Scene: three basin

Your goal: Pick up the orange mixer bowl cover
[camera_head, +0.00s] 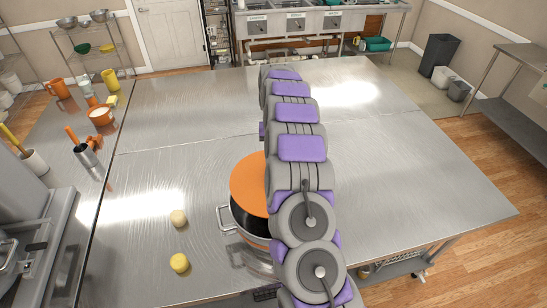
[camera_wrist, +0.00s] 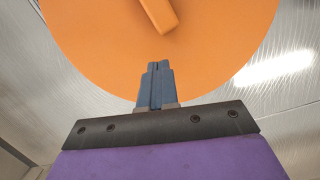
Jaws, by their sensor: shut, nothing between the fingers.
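The orange mixer bowl cover (camera_head: 248,183) lies on a metal pot or bowl (camera_head: 237,215) with side handles, on the steel table. My arm hides its right part in the head view. In the wrist view the cover (camera_wrist: 95,35) is a flat orange disc filling the top, with a raised orange bar handle (camera_wrist: 158,14) at the upper middle. My gripper (camera_wrist: 158,66) is shut and empty, its blue-grey fingertips together. The fingertips appear over the cover's near part, below the handle in the picture and apart from it. My gripper cannot be made out in the head view.
Two small yellow round items (camera_head: 179,263) lie left of the pot. A metal cup with utensils (camera_head: 86,155) and orange and yellow containers (camera_head: 101,115) stand at the left. The steel table (camera_head: 420,180) is clear on the right. Sinks (camera_head: 300,22) stand behind.

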